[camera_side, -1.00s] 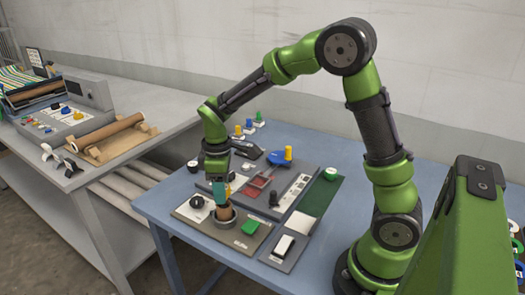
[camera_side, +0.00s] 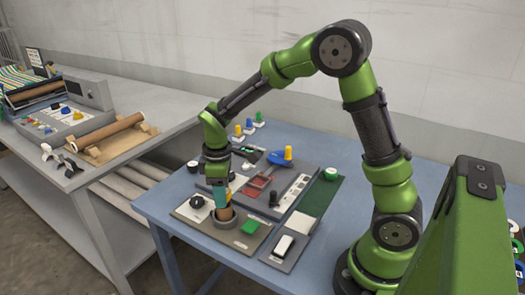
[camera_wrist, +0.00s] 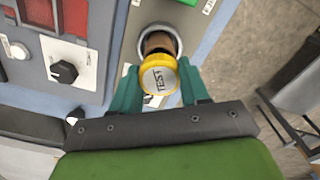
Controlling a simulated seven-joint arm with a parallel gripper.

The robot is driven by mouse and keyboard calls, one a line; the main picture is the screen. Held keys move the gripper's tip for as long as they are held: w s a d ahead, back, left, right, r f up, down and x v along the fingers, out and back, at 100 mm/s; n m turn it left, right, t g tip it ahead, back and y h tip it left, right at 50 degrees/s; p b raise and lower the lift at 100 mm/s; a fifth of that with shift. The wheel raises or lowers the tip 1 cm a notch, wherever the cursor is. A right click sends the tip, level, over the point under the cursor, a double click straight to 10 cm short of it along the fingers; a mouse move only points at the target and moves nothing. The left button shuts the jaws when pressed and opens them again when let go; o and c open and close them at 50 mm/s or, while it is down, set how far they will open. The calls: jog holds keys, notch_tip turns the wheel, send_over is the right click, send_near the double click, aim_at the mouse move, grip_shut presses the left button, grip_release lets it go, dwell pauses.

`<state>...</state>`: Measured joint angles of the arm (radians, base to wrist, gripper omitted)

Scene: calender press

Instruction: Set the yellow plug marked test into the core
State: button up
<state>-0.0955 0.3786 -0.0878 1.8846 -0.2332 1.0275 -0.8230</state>
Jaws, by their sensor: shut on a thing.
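The yellow plug (camera_wrist: 158,80) faces the wrist camera, with TEST readable on its round face. My gripper (camera_wrist: 160,83) is shut on it, one teal finger on each side. The brown core (camera_wrist: 157,42) stands in a grey ring holder (camera_wrist: 172,30), right at the plug. The plug covers part of the core, and I cannot tell how deep it sits. In the side view my gripper (camera_side: 220,197) points down at the core (camera_side: 224,214), which stands in the ring holder (camera_side: 224,222). The fingers mostly hide the plug there.
A panel with a black knob (camera_wrist: 65,71) lies left of the holder in the wrist view. A green button (camera_side: 250,227) and a white switch (camera_side: 284,245) are near the table's front. Blue and yellow plugs (camera_side: 248,124) stand at the back.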

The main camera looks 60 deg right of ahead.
jog(key=shift+f, duration=0.75)
dwell(1.3)
jog(key=o, duration=1.6)
jog(key=shift+c, duration=0.2)
jog(key=shift+r, duration=3.5)
